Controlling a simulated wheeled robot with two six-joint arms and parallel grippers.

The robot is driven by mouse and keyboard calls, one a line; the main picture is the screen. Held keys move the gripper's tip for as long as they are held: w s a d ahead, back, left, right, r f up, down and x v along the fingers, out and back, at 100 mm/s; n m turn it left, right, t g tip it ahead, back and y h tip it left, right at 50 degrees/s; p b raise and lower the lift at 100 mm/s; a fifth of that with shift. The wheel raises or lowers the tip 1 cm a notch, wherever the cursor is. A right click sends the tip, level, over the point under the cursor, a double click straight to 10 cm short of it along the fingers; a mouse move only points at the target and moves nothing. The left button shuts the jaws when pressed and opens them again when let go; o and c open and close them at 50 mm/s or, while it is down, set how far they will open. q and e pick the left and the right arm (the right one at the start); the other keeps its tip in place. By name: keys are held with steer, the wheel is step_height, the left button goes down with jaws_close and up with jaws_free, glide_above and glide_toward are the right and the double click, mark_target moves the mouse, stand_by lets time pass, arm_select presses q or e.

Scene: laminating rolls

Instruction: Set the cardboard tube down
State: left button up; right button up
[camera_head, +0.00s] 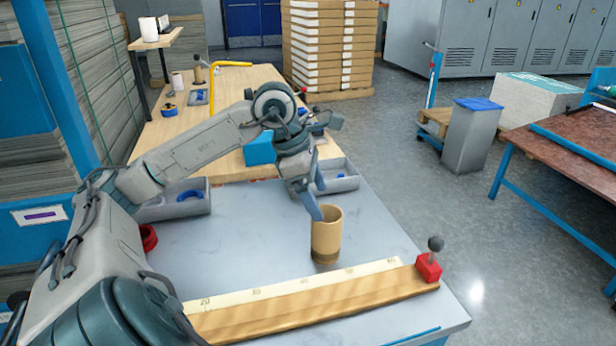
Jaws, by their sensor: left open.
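The cardboard tube (326,242) is a short brown cylinder. It stands upright on the grey tabletop (220,245), just behind the wooden rail. My left gripper (314,207) is at the tube's upper left rim, pointing down. One blue finger shows in front of or against the rim; the other finger is hard to make out. The gripper is open and not closed on the tube. I cannot tell whether a finger touches the tube. My right gripper is not in view.
A wooden rail with a scale (310,302) lies along the table's front, with a red block and black knob (429,262) at its right end. Grey bins (338,178) stand behind the tube. A red ring (148,238) lies at left. The tabletop left of the tube is clear.

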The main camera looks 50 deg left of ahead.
arm_select(q)
steer(key=shift+v, duration=2.25)
